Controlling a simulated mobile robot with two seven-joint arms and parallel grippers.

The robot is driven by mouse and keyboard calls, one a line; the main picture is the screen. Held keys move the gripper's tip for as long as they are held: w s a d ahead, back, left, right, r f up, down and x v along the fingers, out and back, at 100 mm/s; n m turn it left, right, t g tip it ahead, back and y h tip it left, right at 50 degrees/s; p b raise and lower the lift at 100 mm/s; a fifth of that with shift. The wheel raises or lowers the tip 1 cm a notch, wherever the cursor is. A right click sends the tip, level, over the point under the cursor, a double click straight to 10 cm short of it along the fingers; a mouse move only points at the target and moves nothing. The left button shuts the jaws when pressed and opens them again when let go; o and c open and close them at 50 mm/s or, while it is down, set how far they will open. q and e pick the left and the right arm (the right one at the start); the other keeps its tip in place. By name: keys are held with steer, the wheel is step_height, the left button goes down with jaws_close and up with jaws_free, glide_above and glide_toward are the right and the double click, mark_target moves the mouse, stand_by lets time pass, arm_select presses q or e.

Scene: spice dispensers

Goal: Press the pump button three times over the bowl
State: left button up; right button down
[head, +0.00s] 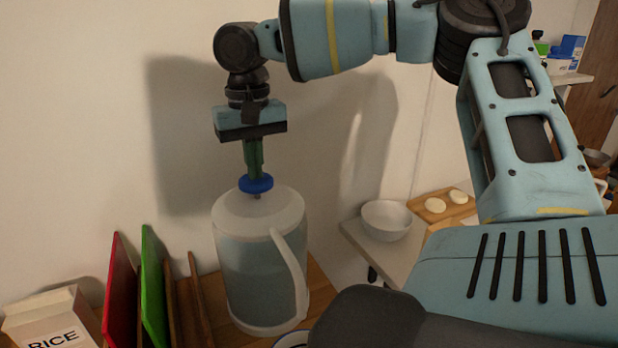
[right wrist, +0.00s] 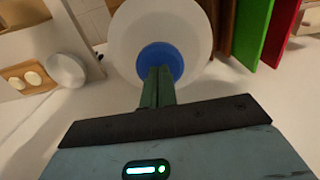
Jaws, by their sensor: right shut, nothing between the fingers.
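The pump dispenser (head: 262,270) is a large pale jug with a white lid and handle, standing upright on a wooden surface. Its round blue pump button (head: 256,186) sits on top on a short stem; the button also shows in the right wrist view (right wrist: 163,57). My right gripper (head: 255,173) is shut and empty, pointing down with its green fingertips at the button's top. I cannot tell whether they touch it or press it. A bowl or dish rim (head: 291,340) shows at the bottom edge beside the jug, mostly cut off. My left gripper is not in view.
A red board (head: 120,290) and a green board (head: 154,285) stand left of the jug, beside a rice box (head: 50,322). A white bowl (head: 386,220) and a wooden board (head: 443,205) with pale round pieces sit on a table at right. A wall stands close behind.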

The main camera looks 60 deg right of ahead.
steer(key=shift+r+p, duration=0.3)
steer(key=shift+r, duration=0.85)
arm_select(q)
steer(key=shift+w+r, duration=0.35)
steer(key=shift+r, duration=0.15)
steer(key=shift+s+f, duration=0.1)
arm_select(e)
steer(key=shift+f, duration=0.2)
